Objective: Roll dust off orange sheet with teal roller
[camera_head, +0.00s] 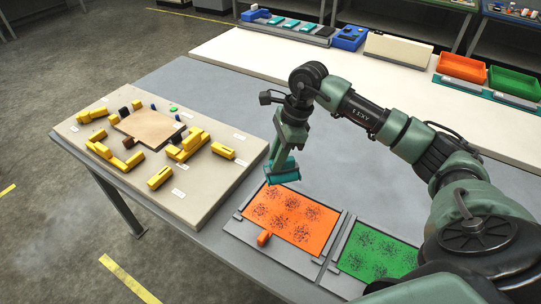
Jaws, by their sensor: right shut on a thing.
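The orange sheet (291,214) lies on a grey plate on the table, with several patches of dark dust specks on it. My right gripper (283,160) is shut on the teal roller (285,173). My left gripper does not show.
A green sheet (376,253) with dust lies right of the orange one. A beige board (205,195) with yellow blocks and a wooden plate (150,130) is at left. An orange bin (461,68) and a green bin (513,82) stand at the back right.

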